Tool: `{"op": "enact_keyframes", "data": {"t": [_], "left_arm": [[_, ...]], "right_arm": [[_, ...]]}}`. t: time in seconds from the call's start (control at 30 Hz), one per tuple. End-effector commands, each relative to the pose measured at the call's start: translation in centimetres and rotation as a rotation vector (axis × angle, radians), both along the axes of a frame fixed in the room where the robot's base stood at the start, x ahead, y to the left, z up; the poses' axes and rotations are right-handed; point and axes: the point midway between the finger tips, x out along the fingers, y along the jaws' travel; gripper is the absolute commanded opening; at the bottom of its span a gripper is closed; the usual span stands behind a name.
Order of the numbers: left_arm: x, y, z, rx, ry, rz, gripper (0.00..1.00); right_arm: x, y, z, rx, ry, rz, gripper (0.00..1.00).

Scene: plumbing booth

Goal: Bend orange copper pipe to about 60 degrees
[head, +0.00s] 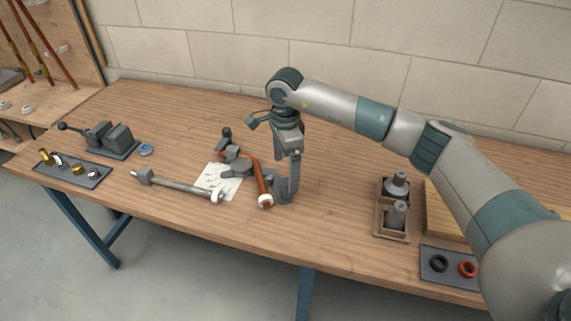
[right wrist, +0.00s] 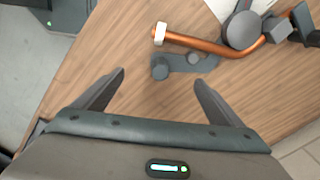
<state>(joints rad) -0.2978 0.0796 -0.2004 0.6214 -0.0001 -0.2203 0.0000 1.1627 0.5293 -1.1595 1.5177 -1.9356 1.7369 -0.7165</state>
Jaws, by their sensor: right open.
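The orange copper pipe (head: 262,180) lies bent in a grey pipe bender on the bench, with a white collar on its near end. The right wrist view also shows the pipe (right wrist: 205,44) curving around the bender's grey disc (right wrist: 242,30). A short grey bender arm (right wrist: 185,63) with a round knob lies beside the pipe. The bender (head: 238,168) sits partly on a white sheet. My right gripper (head: 288,190) points down just right of the pipe's collared end. In the right wrist view its fingers (right wrist: 158,88) are apart and empty. My left gripper is out of view.
A grey rod tool (head: 180,187) lies left of the bender. A vise (head: 112,138) and a tray of brass fittings (head: 72,170) are at the left. A wooden holder (head: 391,222) and a tray with black and red rings (head: 448,264) are at the right.

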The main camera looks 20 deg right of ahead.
Motion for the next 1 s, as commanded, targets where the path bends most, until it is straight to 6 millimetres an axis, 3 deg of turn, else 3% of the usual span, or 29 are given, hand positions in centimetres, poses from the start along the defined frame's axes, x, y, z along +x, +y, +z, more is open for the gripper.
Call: {"op": "enact_keyframes", "data": {"t": [0.6,1.0], "left_arm": [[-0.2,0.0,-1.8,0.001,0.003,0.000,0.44],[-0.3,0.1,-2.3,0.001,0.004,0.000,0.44]], "right_arm": [[0.0,0.0,-5.2,0.000,0.001,0.000,0.91],[0.0,0.0,-6.7,0.001,0.000,0.000,0.91]]}}
